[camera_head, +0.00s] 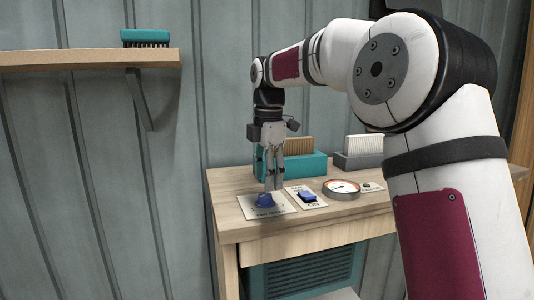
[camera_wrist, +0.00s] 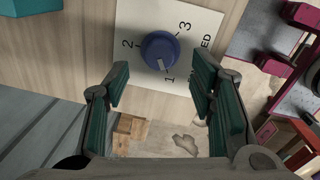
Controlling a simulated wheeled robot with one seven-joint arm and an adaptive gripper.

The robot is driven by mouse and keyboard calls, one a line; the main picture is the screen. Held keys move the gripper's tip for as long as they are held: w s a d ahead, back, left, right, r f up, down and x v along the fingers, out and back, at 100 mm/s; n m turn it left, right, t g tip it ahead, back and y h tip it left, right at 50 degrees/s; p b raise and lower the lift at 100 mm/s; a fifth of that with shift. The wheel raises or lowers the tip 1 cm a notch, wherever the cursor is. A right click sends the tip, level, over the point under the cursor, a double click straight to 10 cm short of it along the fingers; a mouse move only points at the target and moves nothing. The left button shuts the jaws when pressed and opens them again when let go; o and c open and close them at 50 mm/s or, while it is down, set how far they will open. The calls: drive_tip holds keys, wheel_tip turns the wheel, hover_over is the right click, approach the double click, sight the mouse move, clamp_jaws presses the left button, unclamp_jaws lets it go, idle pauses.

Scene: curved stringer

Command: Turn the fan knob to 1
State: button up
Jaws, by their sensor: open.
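The fan knob (camera_head: 265,200) is a round blue knob on a white plate (camera_head: 280,209) at the front left of the wooden table. In the wrist view the knob (camera_wrist: 157,47) sits among the printed figures 1, 2 and 3. Its white pointer mark (camera_wrist: 165,67) faces toward the 1. My gripper (camera_head: 273,187) points down just above the knob in the head view. In the wrist view my gripper (camera_wrist: 160,67) is open, with one finger on each side below the knob, apart from it.
A blue switch (camera_head: 307,197) marked ON, a round gauge (camera_head: 342,187) and a small button plate (camera_head: 371,187) lie to the right. A teal holder (camera_head: 308,165) and a grey holder (camera_head: 358,160) stand behind. A wall shelf (camera_head: 80,60) bears a teal brush (camera_head: 145,38).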

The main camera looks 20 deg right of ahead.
sight(267, 196)
wheel_tip(267, 196, up, 8)
drive_tip(key=shift+s+f, duration=0.25)
